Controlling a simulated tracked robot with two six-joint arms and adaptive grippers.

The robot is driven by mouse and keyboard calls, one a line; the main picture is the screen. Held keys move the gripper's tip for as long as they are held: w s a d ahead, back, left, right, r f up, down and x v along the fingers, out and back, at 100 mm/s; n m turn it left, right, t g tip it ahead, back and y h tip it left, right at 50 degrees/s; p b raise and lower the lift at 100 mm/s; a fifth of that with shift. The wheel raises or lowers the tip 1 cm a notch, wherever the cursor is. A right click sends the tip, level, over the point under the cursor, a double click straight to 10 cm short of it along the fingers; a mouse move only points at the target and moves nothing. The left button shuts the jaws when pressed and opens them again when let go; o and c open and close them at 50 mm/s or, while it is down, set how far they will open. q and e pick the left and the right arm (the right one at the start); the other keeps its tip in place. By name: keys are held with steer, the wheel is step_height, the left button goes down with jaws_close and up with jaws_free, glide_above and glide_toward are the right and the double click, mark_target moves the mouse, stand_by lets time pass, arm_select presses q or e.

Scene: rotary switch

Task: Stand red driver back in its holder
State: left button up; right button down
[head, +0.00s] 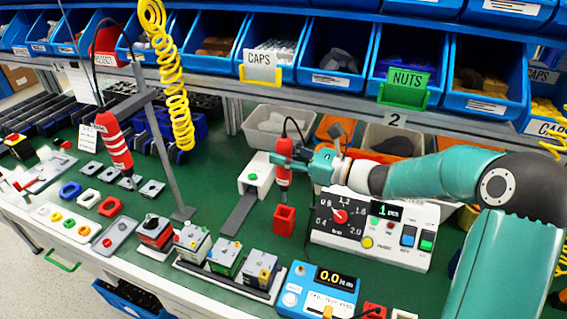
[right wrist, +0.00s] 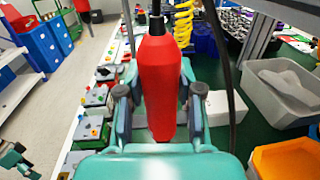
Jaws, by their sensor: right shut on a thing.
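My right gripper (head: 284,163) is shut on the red driver (head: 284,174), which hangs upright with a black cable at its top. In the right wrist view the red driver (right wrist: 159,85) fills the middle, between the two fingers. The red square holder (head: 284,219) stands on the green bench just below the driver, with a gap between them. The holder is not seen in the right wrist view. Part of my left gripper (right wrist: 17,158) shows at the lower left of the right wrist view; its fingers are too small to read.
A white dispenser with a grey chute (head: 257,175) stands close left of the driver. A control panel (head: 370,228) with a red knob is to the right. A second red driver (head: 115,145) hangs at the left. Small switch boxes (head: 225,257) and a blue scale (head: 318,290) are in front.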

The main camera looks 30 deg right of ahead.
mark_target(285, 191)
steer(key=shift+f+b, duration=3.4)
steer(key=shift+f, duration=1.2)
steer(key=shift+f+b, duration=0.55)
steer(key=shift+f, duration=0.1)
steer(key=shift+f, duration=0.15)
steer(key=shift+f+b, duration=0.3)
steer(key=shift+b, duration=0.3)
steer(key=c, duration=0.7)
jaws_free()
steer(key=shift+s+f, duration=0.1)
steer(key=v, duration=1.2)
